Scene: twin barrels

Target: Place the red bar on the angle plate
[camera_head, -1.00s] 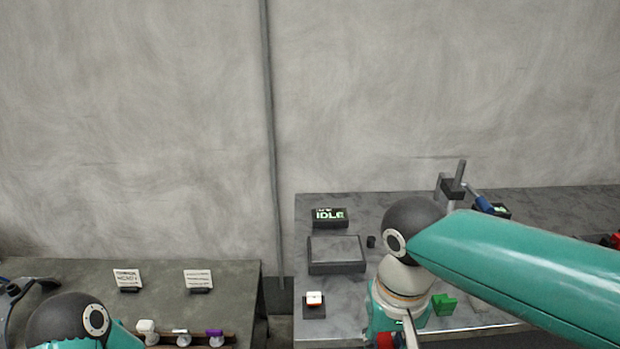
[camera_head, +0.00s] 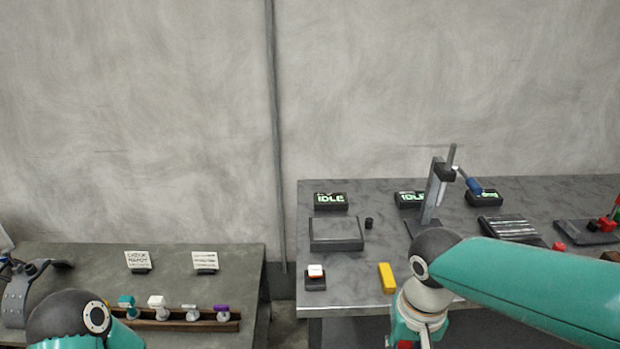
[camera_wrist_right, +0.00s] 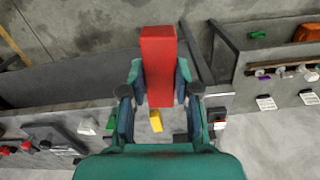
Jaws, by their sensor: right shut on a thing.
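The red bar (camera_wrist_right: 158,65) is between the fingers of my right gripper (camera_wrist_right: 159,88) in the right wrist view, its long side pointing away from the palm. The gripper is shut on it, above the floor and bench edge. In the head view only a small red part (camera_head: 404,345) shows beside this gripper at the bottom edge. A grey upright stand with a blue-handled lever (camera_head: 435,190) stands on the right bench; I cannot tell which piece is the angle plate. My left gripper is out of view.
The right bench (camera_head: 350,265) holds a yellow block (camera_head: 387,278), a dark flat box (camera_head: 335,233), a white-topped block (camera_head: 315,271) and IDLE displays (camera_head: 330,201). Red pieces (camera_head: 607,224) lie far right. The left bench (camera_head: 75,262) holds a rack (camera_head: 185,322) with several knobs. A gap separates the benches.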

